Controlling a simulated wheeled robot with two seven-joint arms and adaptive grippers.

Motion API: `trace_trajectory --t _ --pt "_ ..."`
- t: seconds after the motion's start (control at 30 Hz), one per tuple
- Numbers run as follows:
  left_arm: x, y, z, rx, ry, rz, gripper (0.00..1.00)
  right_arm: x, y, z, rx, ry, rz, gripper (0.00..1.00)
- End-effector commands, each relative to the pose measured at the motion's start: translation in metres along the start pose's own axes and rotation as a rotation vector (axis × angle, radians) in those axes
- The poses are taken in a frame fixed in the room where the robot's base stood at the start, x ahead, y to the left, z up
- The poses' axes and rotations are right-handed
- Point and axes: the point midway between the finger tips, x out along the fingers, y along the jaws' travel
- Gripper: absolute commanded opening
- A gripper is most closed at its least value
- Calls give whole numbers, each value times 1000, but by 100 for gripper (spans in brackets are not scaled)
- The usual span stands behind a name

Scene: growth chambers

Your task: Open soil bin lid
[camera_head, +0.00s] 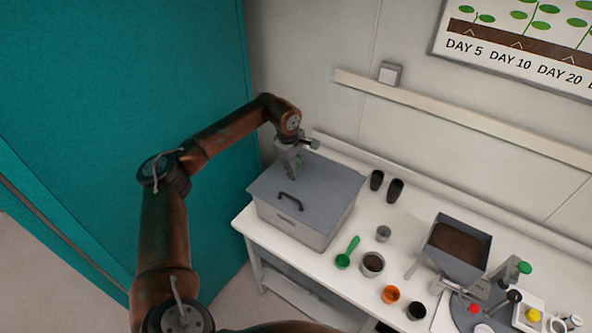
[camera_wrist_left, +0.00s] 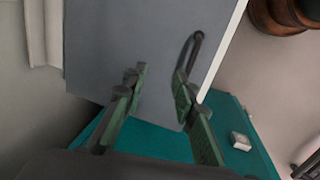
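The soil bin (camera_head: 290,226) is a light grey box at the left end of the white bench. Its flat grey lid (camera_head: 325,190) lies on top, closed, with a dark bar handle (camera_head: 290,201). My left gripper (camera_head: 295,175) is over the rear part of the lid, behind the handle. In the left wrist view, the gripper (camera_wrist_left: 157,88) has its green fingers spread with nothing between them. The lid (camera_wrist_left: 125,35) fills much of that view, and the handle (camera_wrist_left: 188,52) is beside the right finger, which overlaps its lower end. I cannot tell if they touch. My right gripper is out of view.
Two dark cups (camera_head: 395,190) stand right of the bin. A green scoop (camera_head: 347,253), a soil-filled pot (camera_head: 373,265), an orange pot (camera_head: 391,294) and a soil tray (camera_head: 458,245) stand further right. A teal wall (camera_head: 130,90) is close on the left.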

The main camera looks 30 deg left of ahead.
Motion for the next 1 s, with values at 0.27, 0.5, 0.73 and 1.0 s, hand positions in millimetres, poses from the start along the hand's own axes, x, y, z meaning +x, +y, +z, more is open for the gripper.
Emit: trace_trajectory --t 0.27,0.5,0.73,1.0 --pt "-24 2 0 1 1 3 26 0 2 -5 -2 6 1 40" --pt "-75 2 0 1 1 3 26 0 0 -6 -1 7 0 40" --pt "-110 2 0 0 1 2 26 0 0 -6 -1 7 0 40" --pt "-120 1 0 0 0 -1 26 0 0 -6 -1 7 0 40"
